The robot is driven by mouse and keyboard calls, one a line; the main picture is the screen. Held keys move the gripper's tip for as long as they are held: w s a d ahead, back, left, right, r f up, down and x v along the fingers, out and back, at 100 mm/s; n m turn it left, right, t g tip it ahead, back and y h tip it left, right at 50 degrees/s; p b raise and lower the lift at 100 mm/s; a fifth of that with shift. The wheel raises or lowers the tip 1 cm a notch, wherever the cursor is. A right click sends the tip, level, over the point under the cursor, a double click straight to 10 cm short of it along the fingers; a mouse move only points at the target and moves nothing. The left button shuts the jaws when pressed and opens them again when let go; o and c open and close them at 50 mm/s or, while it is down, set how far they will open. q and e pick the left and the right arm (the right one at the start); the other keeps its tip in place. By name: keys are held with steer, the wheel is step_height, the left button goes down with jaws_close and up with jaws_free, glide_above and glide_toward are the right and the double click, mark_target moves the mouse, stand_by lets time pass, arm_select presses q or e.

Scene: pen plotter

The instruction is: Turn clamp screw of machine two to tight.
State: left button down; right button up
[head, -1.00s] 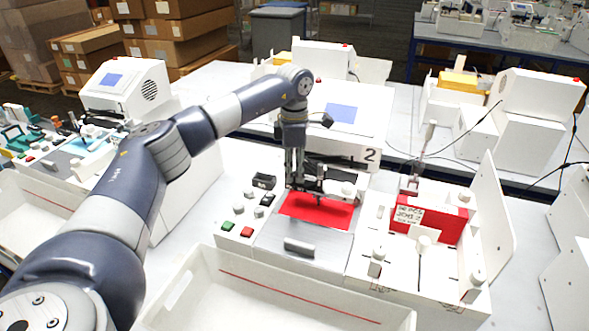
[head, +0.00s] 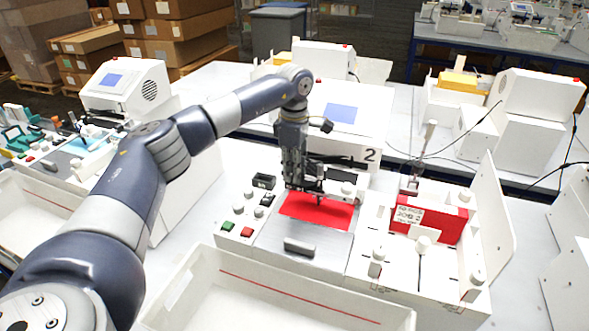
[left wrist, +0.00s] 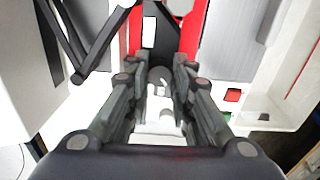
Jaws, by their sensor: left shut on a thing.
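Machine two, with the "2" label (head: 370,154), stands in the middle of the head view with a red sheet (head: 330,211) on its bed. My left gripper (head: 318,193) points down over the back of the red sheet, at the machine's carriage. My right gripper is out of view.
Green and red buttons (head: 247,231) and several knobs sit left of the bed. An empty white tray (head: 285,293) is in front. A red box (head: 430,220) and an upright white panel (head: 490,210) stand to the right.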

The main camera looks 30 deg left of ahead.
arm_select(q)
steer(key=c, duration=1.4)
jaws_free()
steer(key=shift+a, duration=0.1)
steer(key=shift+o, duration=0.2)
step_height(320, 180, up, 12)
